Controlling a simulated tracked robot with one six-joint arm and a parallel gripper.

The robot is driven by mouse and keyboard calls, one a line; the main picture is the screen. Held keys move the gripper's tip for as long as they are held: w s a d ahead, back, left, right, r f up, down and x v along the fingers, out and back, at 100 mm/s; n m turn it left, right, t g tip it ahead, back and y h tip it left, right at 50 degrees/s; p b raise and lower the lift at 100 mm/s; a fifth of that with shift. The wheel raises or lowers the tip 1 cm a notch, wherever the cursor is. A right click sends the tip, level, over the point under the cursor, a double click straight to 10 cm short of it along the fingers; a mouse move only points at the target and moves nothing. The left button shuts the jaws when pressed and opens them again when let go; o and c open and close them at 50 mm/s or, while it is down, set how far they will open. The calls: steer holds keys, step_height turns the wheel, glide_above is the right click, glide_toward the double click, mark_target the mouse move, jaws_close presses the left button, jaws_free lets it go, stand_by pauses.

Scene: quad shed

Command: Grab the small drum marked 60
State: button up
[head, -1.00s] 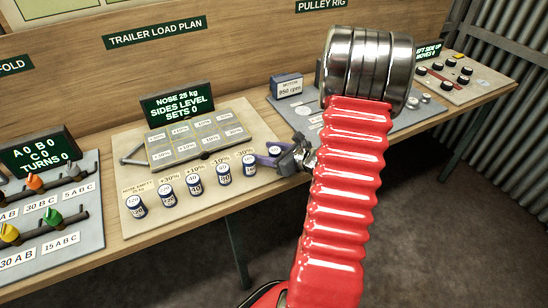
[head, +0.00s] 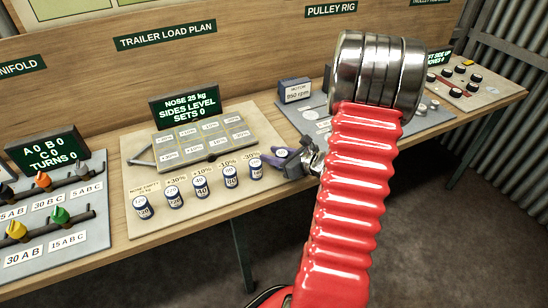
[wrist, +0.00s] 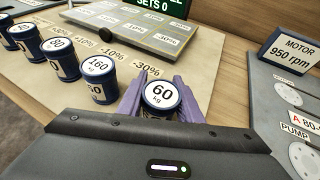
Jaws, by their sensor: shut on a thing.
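The small drum marked 60 (wrist: 161,97) is dark blue with a white top label. In the wrist view it stands upright between the purple fingers of my gripper (wrist: 159,84), which are shut on it from both sides. In the head view my gripper (head: 284,157) is at the right edge of the load plan board, and the drum is mostly hidden by the fingers. I cannot tell whether the drum's base touches the board. The neighbouring drum marked 160 (wrist: 98,79) stands just to the left, apart from the fingers.
Several more blue drums stand in a row leftward, the nearest (head: 256,166) close to my gripper. The grey load tray (head: 203,138) lies behind them on the board (head: 150,229). The motor box (head: 295,90) and pulley panel stand to the right. The manifold panel (head: 98,245) is far left.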

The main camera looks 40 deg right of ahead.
step_height(320, 180, up, 10)
steer(key=shift+f, duration=0.2)
stand_by(0.3)
stand_by(0.4)
